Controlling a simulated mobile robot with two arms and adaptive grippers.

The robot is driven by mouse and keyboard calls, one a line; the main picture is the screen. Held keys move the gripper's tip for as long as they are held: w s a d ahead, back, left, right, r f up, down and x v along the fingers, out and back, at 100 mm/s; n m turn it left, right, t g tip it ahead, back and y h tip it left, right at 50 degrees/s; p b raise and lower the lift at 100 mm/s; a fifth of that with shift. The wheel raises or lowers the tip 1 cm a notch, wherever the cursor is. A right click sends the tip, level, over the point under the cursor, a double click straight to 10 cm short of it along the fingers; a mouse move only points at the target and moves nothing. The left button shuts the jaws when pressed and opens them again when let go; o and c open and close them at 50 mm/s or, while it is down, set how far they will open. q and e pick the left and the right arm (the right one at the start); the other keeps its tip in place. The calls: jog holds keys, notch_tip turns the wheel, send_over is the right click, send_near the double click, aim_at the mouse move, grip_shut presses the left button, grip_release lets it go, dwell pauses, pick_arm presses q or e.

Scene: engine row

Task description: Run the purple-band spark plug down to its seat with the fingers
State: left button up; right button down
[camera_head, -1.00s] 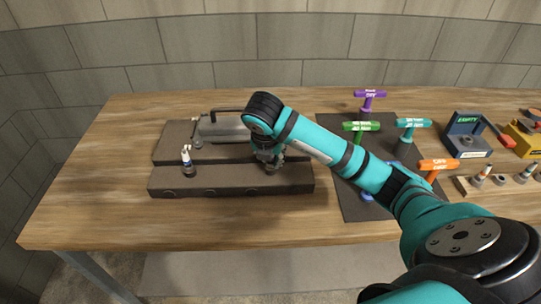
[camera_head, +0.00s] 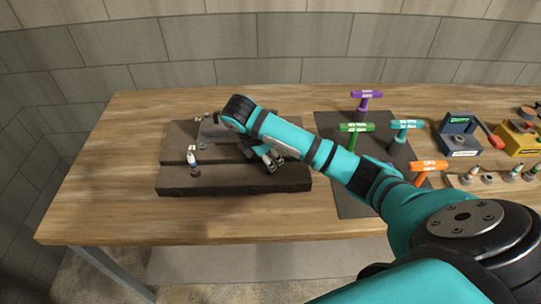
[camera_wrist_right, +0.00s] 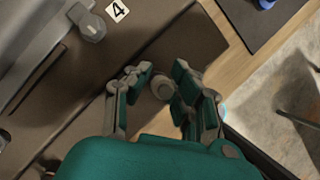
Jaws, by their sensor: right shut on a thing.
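My right gripper (camera_head: 268,158) is over the right part of the dark engine block (camera_head: 235,180). In the right wrist view, the gripper (camera_wrist_right: 162,84) has its fingers closed about a small round grey end, seen from above, which I take to be the spark plug (camera_wrist_right: 162,89). The rest of it is hidden and no purple band shows, nor can I tell how deep it sits. Another plug with a white top (camera_head: 193,155) stands upright at the left of the block, its band colour unclear. My left gripper is out of view.
A label "4" (camera_wrist_right: 117,11) is on the block near the grip. A dark mat to the right holds T-handle tools in purple (camera_head: 366,94), green (camera_head: 357,127), teal (camera_head: 406,124) and orange (camera_head: 428,165). Farther right are a blue box (camera_head: 459,135) and a yellow box (camera_head: 517,138).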

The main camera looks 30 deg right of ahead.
jog(key=c, duration=1.1)
grip_release()
